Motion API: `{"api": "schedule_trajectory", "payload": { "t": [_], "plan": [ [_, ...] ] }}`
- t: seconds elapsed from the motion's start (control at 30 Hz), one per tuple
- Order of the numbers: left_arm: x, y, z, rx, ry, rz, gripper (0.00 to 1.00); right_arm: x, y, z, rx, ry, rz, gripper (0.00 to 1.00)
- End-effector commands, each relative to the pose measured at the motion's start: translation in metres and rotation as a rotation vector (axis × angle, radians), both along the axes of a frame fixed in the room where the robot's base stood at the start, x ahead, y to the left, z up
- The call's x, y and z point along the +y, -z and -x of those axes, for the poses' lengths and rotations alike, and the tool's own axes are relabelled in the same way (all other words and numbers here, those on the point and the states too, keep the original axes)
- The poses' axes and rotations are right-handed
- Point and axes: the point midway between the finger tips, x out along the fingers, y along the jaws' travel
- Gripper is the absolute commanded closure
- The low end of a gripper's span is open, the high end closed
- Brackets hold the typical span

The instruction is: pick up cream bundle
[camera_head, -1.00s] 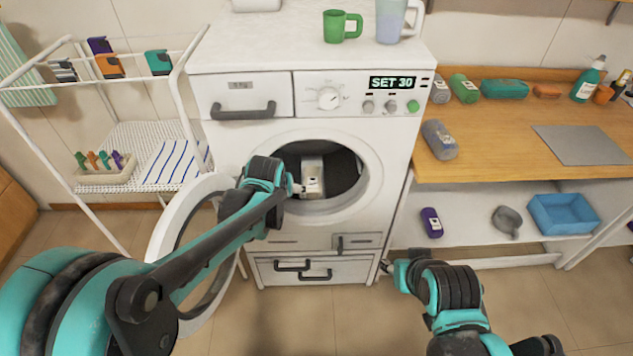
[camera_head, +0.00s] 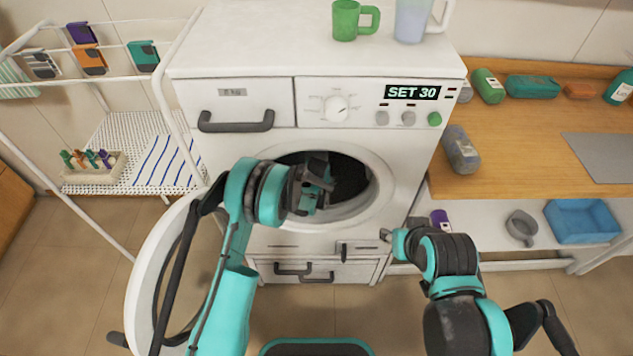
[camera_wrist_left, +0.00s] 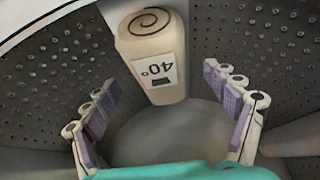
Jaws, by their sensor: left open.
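The cream bundle (camera_wrist_left: 155,50), a cream roll with a spiral end and a "40°" label, lies inside the washing machine drum (camera_wrist_left: 265,50) in the left wrist view. My left gripper (camera_wrist_left: 160,90) is open, its two fingers spread to either side of the bundle's near end. In the head view my left gripper (camera_head: 316,188) is in the door opening of the washing machine (camera_head: 215,165) and hides the bundle. My right gripper (camera_head: 388,236) is low in front of the machine's right side, too small to read.
The round door (camera_head: 150,270) hangs open at the left. A drying rack (camera_head: 105,160) stands left of the machine. A wooden counter (camera_head: 520,160) with several rolled bundles is at the right, above a shelf with a blue bin (camera_head: 582,222). A green mug (camera_head: 346,20) stands on top.

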Motion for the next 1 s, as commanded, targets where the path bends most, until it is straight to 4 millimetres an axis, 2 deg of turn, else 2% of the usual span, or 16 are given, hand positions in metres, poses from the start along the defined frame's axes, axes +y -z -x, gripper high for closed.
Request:
{"api": "schedule_trajectory", "payload": {
  "t": [0.4, 0.63, 0.67, 0.87, 1.0],
  "plan": [
    [-0.001, 0.042, -0.033, -0.001, 0.0, 0.0, 0.14, 0.0, 0.03, 0.0, 0.0, 0.0, 0.0, 0.6],
    [-0.001, 0.042, -0.035, -0.001, 0.0, 0.0, 0.14, 0.0, 0.029, 0.0, 0.0, 0.0, 0.0, 0.6],
    [-0.001, 0.042, -0.035, -0.001, 0.0, 0.0, 0.19, 0.0, 0.029, 0.0, 0.0, 0.0, 0.0, 0.6],
    [-0.001, 0.042, -0.035, -0.001, 0.0, 0.0, 0.72, 0.0, 0.029, 0.0, 0.0, 0.0, 0.0, 0.6],
    [-0.001, 0.041, -0.035, -0.001, 0.0, 0.0, 0.73, 0.0, 0.029, 0.0, 0.0, 0.0, 0.0, 0.6]
  ]
}}
